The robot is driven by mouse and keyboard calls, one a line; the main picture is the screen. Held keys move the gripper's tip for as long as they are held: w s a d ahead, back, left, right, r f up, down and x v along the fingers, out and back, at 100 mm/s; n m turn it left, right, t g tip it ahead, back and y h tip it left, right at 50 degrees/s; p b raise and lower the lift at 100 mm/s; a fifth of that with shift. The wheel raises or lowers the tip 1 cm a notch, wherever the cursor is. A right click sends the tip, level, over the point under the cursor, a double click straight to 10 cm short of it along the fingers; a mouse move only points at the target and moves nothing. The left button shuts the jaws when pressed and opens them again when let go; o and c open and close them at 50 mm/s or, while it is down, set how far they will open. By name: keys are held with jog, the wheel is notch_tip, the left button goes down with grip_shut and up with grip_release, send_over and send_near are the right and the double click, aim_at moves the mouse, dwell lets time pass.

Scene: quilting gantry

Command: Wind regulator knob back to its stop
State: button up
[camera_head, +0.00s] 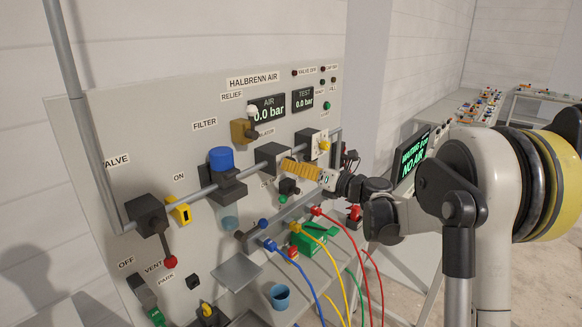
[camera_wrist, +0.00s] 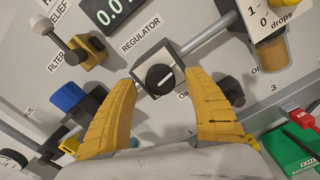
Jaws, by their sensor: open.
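The regulator knob (camera_wrist: 159,77) is a round black dial with a white mark, on the face of a grey block on the pipe in the wrist view. The REGULATOR label sits above it. In the head view the regulator block (camera_head: 268,153) shows, but its knob is hidden behind my gripper. My gripper (camera_head: 291,167) has yellow fingers and points at the block from the right. In the wrist view my gripper (camera_wrist: 160,78) is open, with a fingertip to each side of the knob and visible gaps. I cannot tell how far the fingertips are from the panel.
The AIR display (camera_head: 268,112) and TEST display (camera_head: 303,99) both read 0.0 bar. A blue-topped filter (camera_head: 221,160) and a yellow-tagged valve (camera_head: 180,212) are left along the pipe. Coloured hoses (camera_head: 338,262) hang below my gripper. A brass relief valve (camera_wrist: 88,50) is up left.

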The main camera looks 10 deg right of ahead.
jog(key=shift+x, duration=1)
jog(key=c, duration=1.2)
